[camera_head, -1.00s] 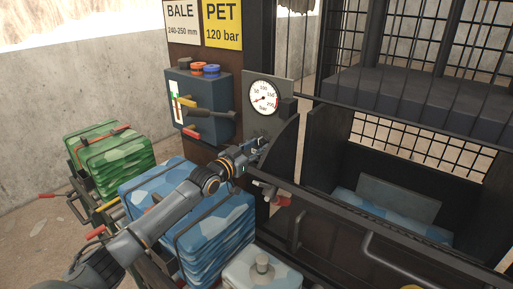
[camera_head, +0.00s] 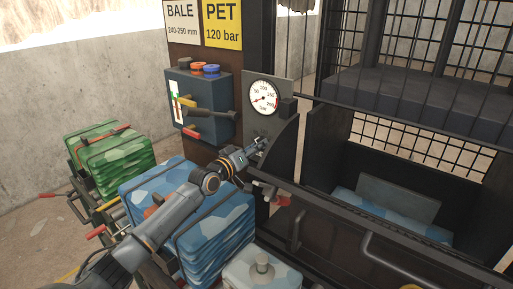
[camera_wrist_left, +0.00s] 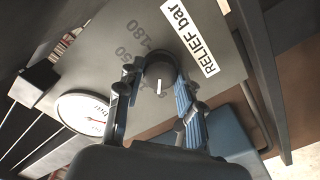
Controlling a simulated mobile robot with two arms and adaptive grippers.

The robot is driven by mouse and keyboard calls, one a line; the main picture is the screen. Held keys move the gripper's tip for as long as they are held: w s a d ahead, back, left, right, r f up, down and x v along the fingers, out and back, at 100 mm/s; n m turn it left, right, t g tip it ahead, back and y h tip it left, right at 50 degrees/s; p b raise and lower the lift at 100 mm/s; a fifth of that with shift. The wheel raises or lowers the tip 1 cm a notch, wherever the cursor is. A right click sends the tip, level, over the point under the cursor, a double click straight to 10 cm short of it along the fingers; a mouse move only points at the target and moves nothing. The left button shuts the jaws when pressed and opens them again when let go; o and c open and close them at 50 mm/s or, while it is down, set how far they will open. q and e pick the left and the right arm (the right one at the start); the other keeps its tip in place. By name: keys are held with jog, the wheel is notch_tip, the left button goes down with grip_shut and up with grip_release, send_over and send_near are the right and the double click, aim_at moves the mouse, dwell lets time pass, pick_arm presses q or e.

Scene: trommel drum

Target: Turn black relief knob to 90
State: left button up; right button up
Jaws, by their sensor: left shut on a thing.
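The black relief knob (camera_wrist_left: 161,78) sits on a grey panel (camera_wrist_left: 217,68), with a white pointer mark on its face. Printed numbers, one reading 180, lie beside it, and a white RELIEF bar label (camera_wrist_left: 190,38) is at upper right. My left gripper (camera_wrist_left: 159,84) is shut on the knob, one finger on each side. In the head view my left gripper (camera_head: 258,147) is at the panel below the round pressure gauge (camera_head: 264,97) and hides the knob. My right gripper is not in view.
A blue-grey valve box (camera_head: 199,104) with orange and blue caps and a black lever is left of the panel. A blue bale (camera_head: 215,235) lies under my left arm, and a green bale (camera_head: 108,158) farther left. A dark curved plate (camera_head: 283,150) stands close right of the gripper.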

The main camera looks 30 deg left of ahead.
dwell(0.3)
pick_arm(q)
jog(key=o, duration=1.2)
jog(key=shift+c, duration=0.2)
jog(key=s+a, duration=0.1)
jog(key=s, duration=1.1)
